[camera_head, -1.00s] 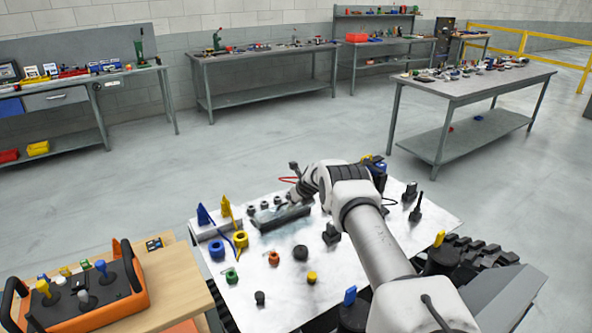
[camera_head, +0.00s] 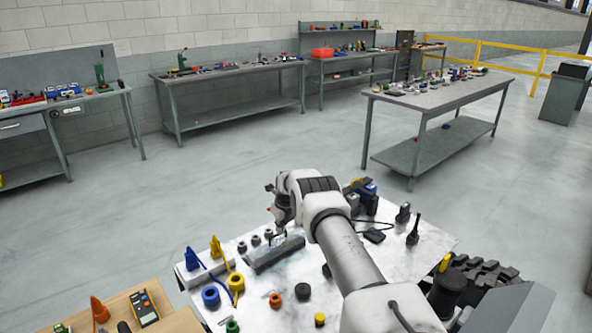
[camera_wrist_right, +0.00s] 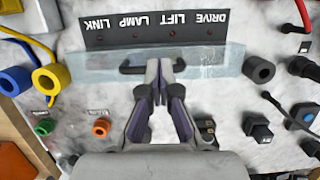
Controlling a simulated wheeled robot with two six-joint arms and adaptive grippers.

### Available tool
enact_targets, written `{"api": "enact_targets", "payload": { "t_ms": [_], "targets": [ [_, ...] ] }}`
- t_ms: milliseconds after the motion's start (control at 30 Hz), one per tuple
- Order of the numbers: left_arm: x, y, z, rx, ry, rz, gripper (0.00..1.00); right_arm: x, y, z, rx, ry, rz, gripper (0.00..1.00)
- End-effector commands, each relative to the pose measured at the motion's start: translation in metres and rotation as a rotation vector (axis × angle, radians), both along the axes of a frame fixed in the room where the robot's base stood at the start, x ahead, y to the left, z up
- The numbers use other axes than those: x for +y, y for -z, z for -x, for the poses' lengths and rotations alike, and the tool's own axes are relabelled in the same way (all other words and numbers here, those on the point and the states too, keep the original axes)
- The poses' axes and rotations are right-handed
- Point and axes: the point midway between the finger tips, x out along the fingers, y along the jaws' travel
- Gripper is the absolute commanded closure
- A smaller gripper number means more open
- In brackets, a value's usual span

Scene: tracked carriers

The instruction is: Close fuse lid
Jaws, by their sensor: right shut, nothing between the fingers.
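The fuse lid (camera_wrist_right: 212,61) is a clear, bluish strip with a dark handle (camera_wrist_right: 130,69). It lies along a dark panel (camera_wrist_right: 170,31) lettered DRIVE, LIFT, LAMP, LINK, upside down in the right wrist view. In the head view the lid (camera_head: 275,253) is a greyish block on the white worktop. I cannot tell how far it is shut. My right gripper (camera_wrist_right: 161,68) is shut and empty, its fingertips over the lid beside the handle; contact is unclear. In the head view the right gripper (camera_head: 279,232) points down at the lid. My left gripper is out of view.
The white worktop (camera_head: 385,260) carries blue (camera_head: 211,296) and yellow rings, an orange ring (camera_head: 275,300), dark knobs and a black radio-like item (camera_head: 413,232). A wooden table (camera_head: 165,315) with a meter (camera_head: 144,308) stands at lower left.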

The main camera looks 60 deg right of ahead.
Motion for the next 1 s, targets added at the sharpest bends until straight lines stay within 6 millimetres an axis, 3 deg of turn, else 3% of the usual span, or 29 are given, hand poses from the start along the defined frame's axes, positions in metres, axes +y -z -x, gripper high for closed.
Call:
{"api": "enact_targets", "payload": {
  "t_ms": [567, 767, 1000],
  "targets": [
    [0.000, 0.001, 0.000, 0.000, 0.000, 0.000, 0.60, 0.002, 0.001, 0.003, 0.010, -0.001, -0.004, 1.00],
    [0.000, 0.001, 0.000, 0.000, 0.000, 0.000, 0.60, 0.004, -0.023, 0.007, 0.005, -0.001, -0.008, 1.00],
    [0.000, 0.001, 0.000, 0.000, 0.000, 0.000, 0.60, 0.009, -0.077, 0.020, -0.003, -0.002, -0.006, 1.00]
  ]
}}
